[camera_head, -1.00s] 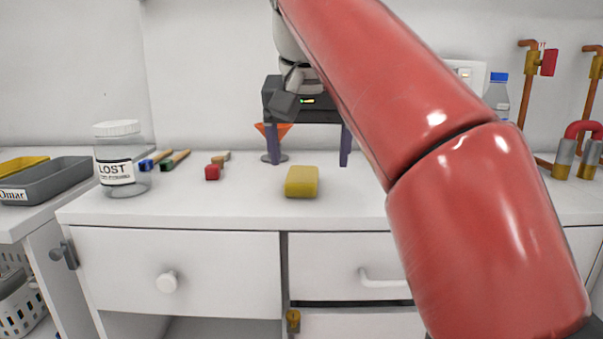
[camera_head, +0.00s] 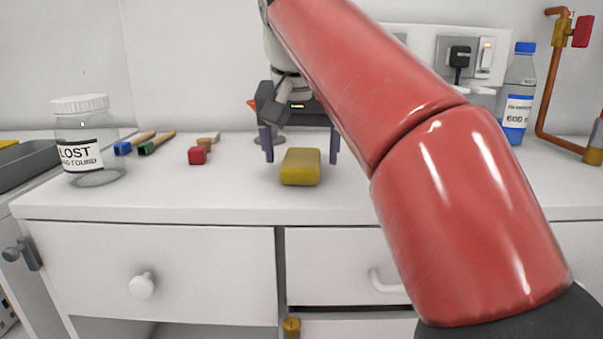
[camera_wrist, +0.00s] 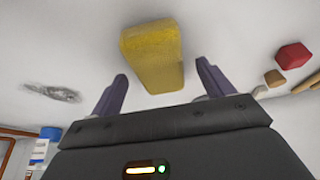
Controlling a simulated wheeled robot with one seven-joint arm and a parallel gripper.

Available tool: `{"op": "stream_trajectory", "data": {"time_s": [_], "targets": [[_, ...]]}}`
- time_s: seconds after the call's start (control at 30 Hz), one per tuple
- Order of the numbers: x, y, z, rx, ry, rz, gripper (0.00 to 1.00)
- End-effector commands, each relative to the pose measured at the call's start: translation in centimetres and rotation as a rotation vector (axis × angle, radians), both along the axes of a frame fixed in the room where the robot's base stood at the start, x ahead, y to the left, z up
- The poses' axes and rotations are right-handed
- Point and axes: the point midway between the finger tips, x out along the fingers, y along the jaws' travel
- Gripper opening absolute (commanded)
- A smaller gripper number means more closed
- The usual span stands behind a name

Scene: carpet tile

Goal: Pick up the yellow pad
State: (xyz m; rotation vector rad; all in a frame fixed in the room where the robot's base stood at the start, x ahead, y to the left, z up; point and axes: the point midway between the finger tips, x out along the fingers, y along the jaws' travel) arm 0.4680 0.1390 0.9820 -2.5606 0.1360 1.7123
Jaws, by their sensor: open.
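The yellow pad (camera_head: 301,167) lies flat on the white counter near its front edge. It also shows in the wrist view (camera_wrist: 152,58), just beyond and between the fingertips. My gripper (camera_head: 300,145) is open and empty. Its two purple fingers stand either side of the pad's line, apart from it, and appear behind it in the head view. In the wrist view my gripper (camera_wrist: 160,88) has a gap wider than the pad. My red arm hides part of the counter to the right.
A red block (camera_head: 198,155) and brushes (camera_head: 157,143) lie left of the pad. A clear jar (camera_head: 88,150) stands farther left. A bottle (camera_head: 518,95) stands at the back right. The white counter (camera_head: 215,200) is clear around the pad.

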Motion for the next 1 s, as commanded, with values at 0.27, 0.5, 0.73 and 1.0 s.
{"op": "stream_trajectory", "data": {"time_s": [0.27,0.5,0.73,1.0], "targets": [[0.28,-0.05,-0.62,0.001,-0.001,0.0,0.8],[0.28,-0.05,-0.61,0.0,-0.001,0.0,0.55],[0.27,-0.05,-0.6,0.0,-0.001,0.0,0.28],[0.31,-0.1,-0.23,0.0,-0.001,0.0,0.28]]}}
